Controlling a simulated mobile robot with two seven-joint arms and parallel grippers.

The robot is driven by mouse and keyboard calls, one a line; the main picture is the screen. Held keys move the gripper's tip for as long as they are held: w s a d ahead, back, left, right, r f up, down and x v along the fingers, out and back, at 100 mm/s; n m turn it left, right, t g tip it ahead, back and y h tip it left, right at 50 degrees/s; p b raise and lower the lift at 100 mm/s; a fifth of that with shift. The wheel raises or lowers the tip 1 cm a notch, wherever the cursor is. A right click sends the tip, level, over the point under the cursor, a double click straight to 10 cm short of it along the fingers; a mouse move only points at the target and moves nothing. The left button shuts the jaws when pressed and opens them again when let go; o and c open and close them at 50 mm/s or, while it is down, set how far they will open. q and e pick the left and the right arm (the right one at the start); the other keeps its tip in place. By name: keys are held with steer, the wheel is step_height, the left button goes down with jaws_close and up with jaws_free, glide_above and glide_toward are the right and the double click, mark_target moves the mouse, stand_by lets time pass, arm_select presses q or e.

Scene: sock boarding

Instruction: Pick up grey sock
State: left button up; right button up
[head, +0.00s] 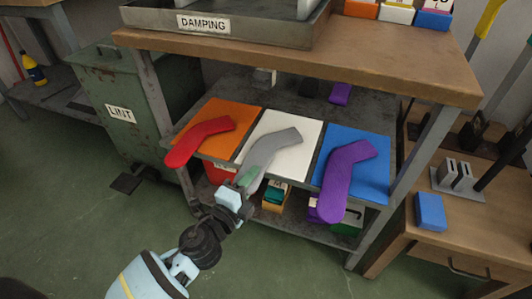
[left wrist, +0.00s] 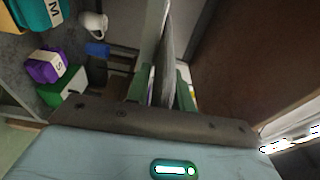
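The grey sock (head: 268,153) lies on a white board (head: 301,139) on the bench's middle shelf, its lower end sticking out past the front edge. My left gripper (head: 243,180) is at that overhanging end. In the left wrist view the grey sock (left wrist: 167,65) shows edge-on as a thin strip between the two green fingertips (left wrist: 165,85). The fingers stand apart on either side of it, with a gap visible, so they look open around it. My right gripper is not in view.
A red sock (head: 200,140) lies on an orange board (head: 234,117) to the left. A purple sock (head: 341,178) lies on a blue board (head: 376,176) to the right. The wooden top (head: 300,55) overhangs the shelf. Small boxes (head: 275,196) sit on the shelf below.

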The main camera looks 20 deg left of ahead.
arm_select(q)
steer(key=c, duration=0.4)
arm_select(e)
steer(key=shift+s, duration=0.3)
arm_select(q)
steer(key=shift+r, duration=0.1)
